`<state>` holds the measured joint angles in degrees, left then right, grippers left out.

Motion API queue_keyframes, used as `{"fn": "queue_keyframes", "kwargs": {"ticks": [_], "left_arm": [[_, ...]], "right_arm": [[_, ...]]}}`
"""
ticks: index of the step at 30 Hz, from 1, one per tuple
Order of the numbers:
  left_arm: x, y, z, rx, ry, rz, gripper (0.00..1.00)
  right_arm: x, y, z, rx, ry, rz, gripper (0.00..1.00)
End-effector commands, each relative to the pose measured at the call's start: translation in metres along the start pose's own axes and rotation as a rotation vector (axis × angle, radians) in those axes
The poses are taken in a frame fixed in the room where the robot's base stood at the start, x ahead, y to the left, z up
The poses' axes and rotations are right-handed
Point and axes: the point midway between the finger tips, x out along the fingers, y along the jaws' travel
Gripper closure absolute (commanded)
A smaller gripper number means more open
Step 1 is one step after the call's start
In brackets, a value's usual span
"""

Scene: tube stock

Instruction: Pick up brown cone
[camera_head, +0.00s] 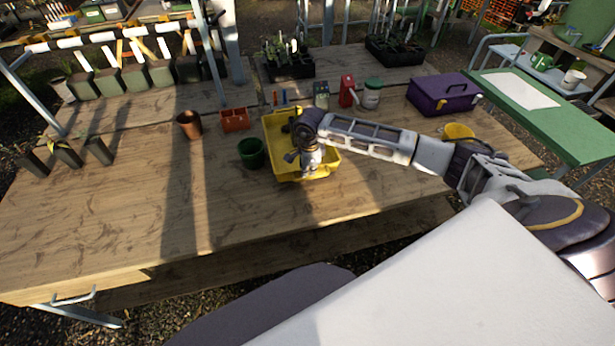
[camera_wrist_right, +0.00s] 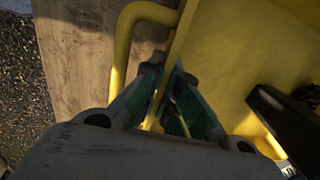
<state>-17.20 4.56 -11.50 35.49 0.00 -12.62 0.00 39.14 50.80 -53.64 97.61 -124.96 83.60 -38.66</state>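A brown tapered pot (camera_head: 189,124), the only brown cone-like thing I can make out, stands upright on the wooden table left of centre. My right gripper (camera_head: 308,165) is over the yellow tray (camera_head: 322,172), well to the right of the brown pot and apart from it. In the right wrist view, the fingers of my right gripper (camera_wrist_right: 167,75) are close together beside the wall of the yellow tray (camera_wrist_right: 215,45). No brown cone shows between them. Whether they grip the tray wall is unclear. My left gripper is not in view.
A green pot (camera_head: 251,153) stands left of the tray, and an orange-red container (camera_head: 234,120) is behind it. A purple toolbox (camera_head: 440,94) is at the right. A dark object (camera_wrist_right: 285,110) lies in the tray. The table's front left is clear.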

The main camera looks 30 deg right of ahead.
Motion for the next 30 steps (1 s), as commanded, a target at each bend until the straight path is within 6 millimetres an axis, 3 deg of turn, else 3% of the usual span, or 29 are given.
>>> {"fn": "queue_keyframes", "kwargs": {"ticks": [8,21,30], "left_arm": [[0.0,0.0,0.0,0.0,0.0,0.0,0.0],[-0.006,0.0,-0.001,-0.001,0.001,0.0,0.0],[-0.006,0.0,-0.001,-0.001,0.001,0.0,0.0]], "right_arm": [[-0.001,-0.001,0.001,0.0,-0.002,-0.004,1.0],[0.034,0.002,0.0,0.0,-0.001,-0.004,1.0],[0.036,0.003,0.0,0.0,-0.001,-0.005,1.0]]}}
